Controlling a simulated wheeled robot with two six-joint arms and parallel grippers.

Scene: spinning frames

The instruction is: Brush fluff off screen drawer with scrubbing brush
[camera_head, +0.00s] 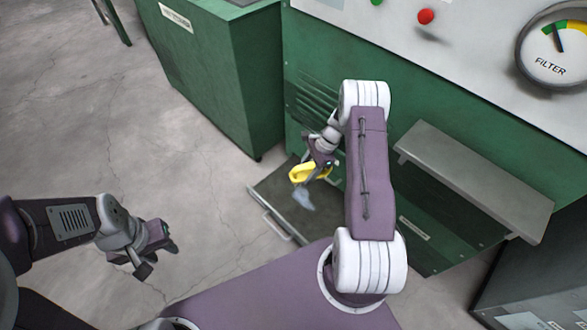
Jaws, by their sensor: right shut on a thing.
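The screen drawer (270,190) is a dark tray with a pale front handle, pulled out low from the green machine. My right gripper (318,167) is above the drawer, shut on the yellow scrubbing brush (302,173). A small blue-grey patch (303,199) shows just below the brush, over the drawer; I cannot tell whether it is fluff or part of the brush. My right arm hides the drawer's right part. My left gripper (158,260) is open and empty above the floor at the lower left, well away from the drawer.
The green machine (310,60) stands behind the drawer, with a grey shelf (475,180) jutting out at right and a filter gauge (555,50) above. A green cabinet (215,70) stands left of it. The concrete floor (120,130) at left is clear.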

